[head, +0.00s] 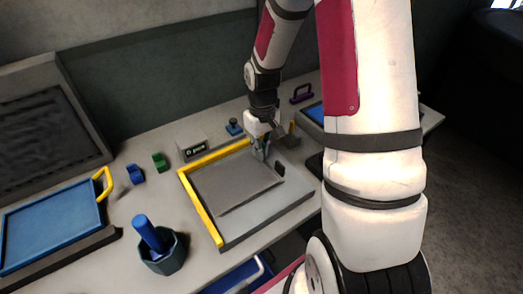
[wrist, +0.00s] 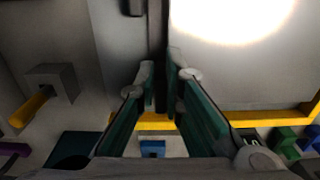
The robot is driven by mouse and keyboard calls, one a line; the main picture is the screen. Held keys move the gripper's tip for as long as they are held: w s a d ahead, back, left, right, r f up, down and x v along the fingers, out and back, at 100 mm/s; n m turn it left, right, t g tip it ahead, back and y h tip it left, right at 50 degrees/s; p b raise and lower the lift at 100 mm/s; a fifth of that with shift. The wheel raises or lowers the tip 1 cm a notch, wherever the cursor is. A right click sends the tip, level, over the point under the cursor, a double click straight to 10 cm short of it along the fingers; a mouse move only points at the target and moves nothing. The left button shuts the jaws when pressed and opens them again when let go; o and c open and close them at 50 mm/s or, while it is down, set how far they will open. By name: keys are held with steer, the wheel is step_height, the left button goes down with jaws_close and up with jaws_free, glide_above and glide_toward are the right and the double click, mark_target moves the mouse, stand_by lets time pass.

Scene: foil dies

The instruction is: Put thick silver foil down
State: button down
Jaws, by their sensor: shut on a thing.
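My gripper (head: 262,152) is low at the back right of a yellow-edged grey bed (head: 268,207). A flat grey sheet (head: 228,180), apparently the thick silver foil, lies over the bed near the yellow rails (head: 200,208). Its far edge runs close to my fingers. In the wrist view, my gripper (wrist: 163,80) is shut on a thin dark upright part, which seems to belong to the sheet. The sheet (wrist: 240,75) spreads to the right there under strong glare. I cannot tell whether it rests fully on the bed.
A black block (head: 280,168) stands at the bed's right. Behind are a small labelled box (head: 192,147), a blue-knobbed piece (head: 234,127) and a yellow lever (head: 291,128). Green (head: 160,162) and blue (head: 135,174) blocks, a cup (head: 165,256) and a blue panel (head: 52,228) are left.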

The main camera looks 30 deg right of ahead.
steer(key=shift+f, duration=0.25)
steer(key=c, duration=1.7)
jaws_free()
steer(key=shift+f, duration=0.15)
step_height(320, 180, up, 12)
steer(key=s+a+r+t+h, duration=0.1)
steer(key=s+a+r, duration=0.3)
steer(key=r, duration=0.2)
steer(key=s+a+r+t, duration=0.1)
steer(key=s+a+r, duration=0.25)
steer(key=r, duration=0.25)
steer(key=s+a+r+t, duration=0.3)
steer(key=s+a, duration=0.2)
steer(key=s, duration=0.6)
steer(key=shift+s+r+y, duration=0.15)
steer(key=shift+s+y, duration=0.1)
steer(key=shift+y, duration=0.15)
